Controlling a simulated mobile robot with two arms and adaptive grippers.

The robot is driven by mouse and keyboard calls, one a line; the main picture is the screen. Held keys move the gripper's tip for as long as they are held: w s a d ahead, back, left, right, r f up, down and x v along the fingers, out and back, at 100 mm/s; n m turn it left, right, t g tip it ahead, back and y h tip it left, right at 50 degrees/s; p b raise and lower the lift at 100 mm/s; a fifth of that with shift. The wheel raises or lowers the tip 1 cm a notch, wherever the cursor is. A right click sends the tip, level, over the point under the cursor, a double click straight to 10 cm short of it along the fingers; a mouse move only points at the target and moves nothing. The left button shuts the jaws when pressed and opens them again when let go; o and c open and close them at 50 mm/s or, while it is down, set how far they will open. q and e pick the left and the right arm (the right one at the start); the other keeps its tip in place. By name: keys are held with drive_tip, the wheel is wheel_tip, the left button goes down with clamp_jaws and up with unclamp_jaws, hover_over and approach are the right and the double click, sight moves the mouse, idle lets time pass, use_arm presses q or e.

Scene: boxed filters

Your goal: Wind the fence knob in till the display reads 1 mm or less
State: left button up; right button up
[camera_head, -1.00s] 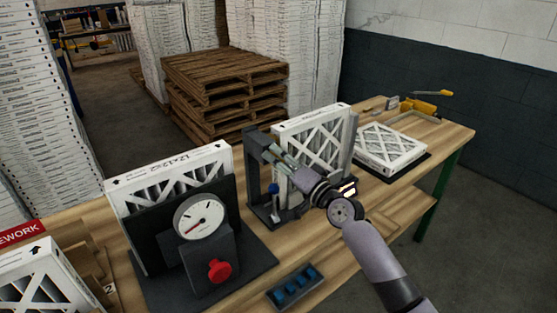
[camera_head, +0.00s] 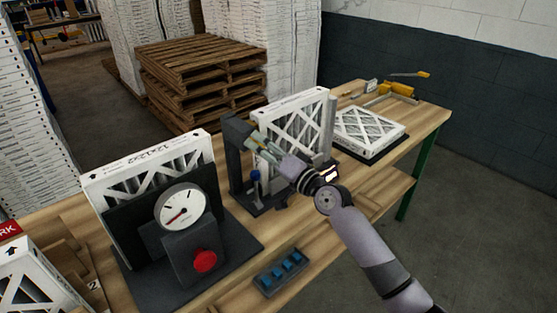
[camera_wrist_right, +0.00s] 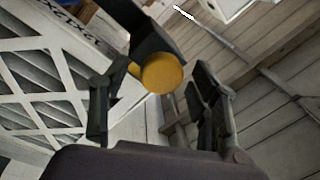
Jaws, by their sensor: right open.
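A round yellow knob (camera_wrist_right: 161,72) shows in the right wrist view on a dark bracket (camera_wrist_right: 155,30). I take it to be the fence knob. My right gripper (camera_wrist_right: 153,85) is open, with one finger on each side of the knob; I cannot tell whether they touch it. In the head view my right gripper (camera_head: 259,142) is at the dark fixture (camera_head: 237,150), beside an upright white-framed filter (camera_head: 306,120). The fingers mostly hide the knob there. No readable millimetre display shows. My left gripper is not in view.
A gauge stand with a white dial (camera_head: 182,208) and red button (camera_head: 205,261) stands left of the fixture, before another filter (camera_head: 150,170). A blue-button box (camera_head: 281,272) lies at the front edge. A flat filter (camera_head: 369,133) and yellow tool (camera_head: 398,90) lie right.

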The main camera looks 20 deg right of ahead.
drive_tip(key=v, duration=1)
drive_tip(key=shift+s, duration=0.25)
drive_tip(key=shift+d, duration=0.1)
